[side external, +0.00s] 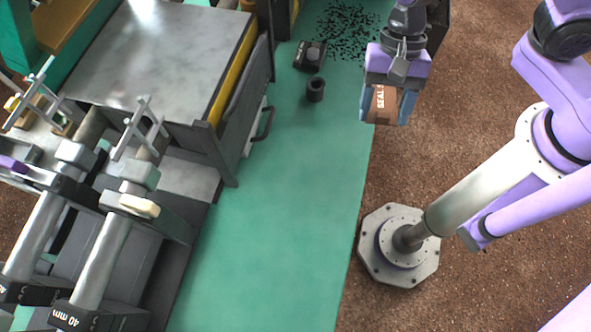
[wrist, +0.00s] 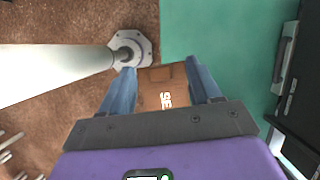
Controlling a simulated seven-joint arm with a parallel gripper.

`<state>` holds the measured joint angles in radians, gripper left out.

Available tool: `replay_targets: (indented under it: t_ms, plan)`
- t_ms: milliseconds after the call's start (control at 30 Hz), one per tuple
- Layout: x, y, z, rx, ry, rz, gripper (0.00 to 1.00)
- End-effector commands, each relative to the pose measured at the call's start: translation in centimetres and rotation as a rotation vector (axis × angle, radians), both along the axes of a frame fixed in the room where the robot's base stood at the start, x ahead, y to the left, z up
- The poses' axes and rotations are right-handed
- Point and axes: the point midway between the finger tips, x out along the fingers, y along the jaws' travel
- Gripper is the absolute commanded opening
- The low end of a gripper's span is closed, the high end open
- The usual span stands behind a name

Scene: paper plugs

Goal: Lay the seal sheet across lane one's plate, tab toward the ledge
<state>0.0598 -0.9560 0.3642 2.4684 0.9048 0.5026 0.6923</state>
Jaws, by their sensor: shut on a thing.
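My gripper (side external: 385,112) is shut on the seal sheet (side external: 381,104), a brown piece with white lettering that begins "SEAL S". In the wrist view the seal sheet (wrist: 163,90) sits between the two blue fingers of my gripper (wrist: 160,76). It is held in the air near the right edge of the green mat, far from the machine. Two steel cylinders (side external: 101,262) (side external: 36,236) lie in the machine at left, with black end blocks, one marked "40 mm". I cannot tell which part is lane one's plate, nor pick out the ledge or the sheet's tab.
A steel-topped cabinet (side external: 160,60) with a side handle stands between the machine and the mat. The green mat (side external: 275,210) is mostly clear. A black ring (side external: 315,90), a small dark block (side external: 309,56) and scattered black bits (side external: 345,30) lie at its far end.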

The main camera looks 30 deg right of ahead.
Motion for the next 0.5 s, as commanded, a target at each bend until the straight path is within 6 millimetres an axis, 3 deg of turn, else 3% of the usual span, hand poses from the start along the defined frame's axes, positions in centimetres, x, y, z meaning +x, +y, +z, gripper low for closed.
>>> replay_targets:
  t_ms: [233,500]
  plan:
    - [-2.8,0.4,-0.4,-0.001,0.000,-0.113,0.34]
    - [-3.1,0.8,-0.7,0.001,0.000,-0.146,0.34]
